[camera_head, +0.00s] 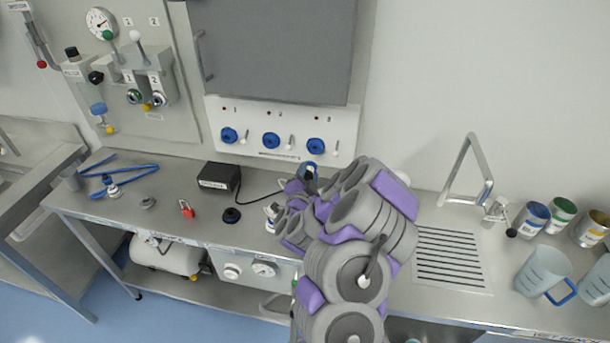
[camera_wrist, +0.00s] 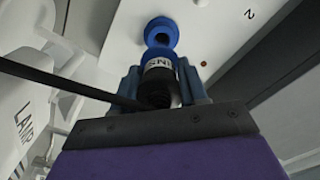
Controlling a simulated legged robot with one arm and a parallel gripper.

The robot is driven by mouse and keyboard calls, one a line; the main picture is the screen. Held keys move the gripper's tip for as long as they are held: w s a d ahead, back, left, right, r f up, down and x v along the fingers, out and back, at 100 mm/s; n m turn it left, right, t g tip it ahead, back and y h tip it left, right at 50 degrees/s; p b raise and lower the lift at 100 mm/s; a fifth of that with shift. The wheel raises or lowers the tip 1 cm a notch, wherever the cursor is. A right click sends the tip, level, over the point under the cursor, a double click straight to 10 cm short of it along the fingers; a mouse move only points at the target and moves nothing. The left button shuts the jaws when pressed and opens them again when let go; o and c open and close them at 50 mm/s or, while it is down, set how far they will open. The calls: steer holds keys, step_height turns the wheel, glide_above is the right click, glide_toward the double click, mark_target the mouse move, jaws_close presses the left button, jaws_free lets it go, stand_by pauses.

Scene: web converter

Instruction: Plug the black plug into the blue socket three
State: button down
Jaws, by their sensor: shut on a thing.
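My gripper (camera_wrist: 160,84) is shut on the black plug (camera_wrist: 157,93), which has a pale lettered band and sits between the two blue-grey fingers. The plug's front points at a blue socket (camera_wrist: 160,30) on the white panel and lines up closely with it. I cannot tell whether they touch. In the head view, my gripper (camera_head: 308,172) is just below blue socket three (camera_head: 316,146), the rightmost of three blue sockets. The plug is mostly hidden there by my arm and fingers. A black cable (camera_wrist: 70,84) runs left from the plug.
Blue sockets one (camera_head: 229,135) and two (camera_head: 271,140) sit to the left, with small levers beside them. A black box (camera_head: 218,178) with a cable stands on the steel bench (camera_head: 180,215). A tap (camera_head: 470,175) and several cans stand at right.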

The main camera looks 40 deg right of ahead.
mark_target(310, 163)
steer(key=shift+a, duration=0.15)
steer(key=shift+b+x, duration=0.75)
steer(key=shift+x, duration=1.85)
steer(key=shift+w, duration=0.15)
steer(key=shift+r, duration=0.1)
steer(key=shift+b+x, duration=0.8)
steer(key=shift+x, duration=0.9)
stand_by(1.0)
steer(key=c, duration=0.5)
jaws_free()
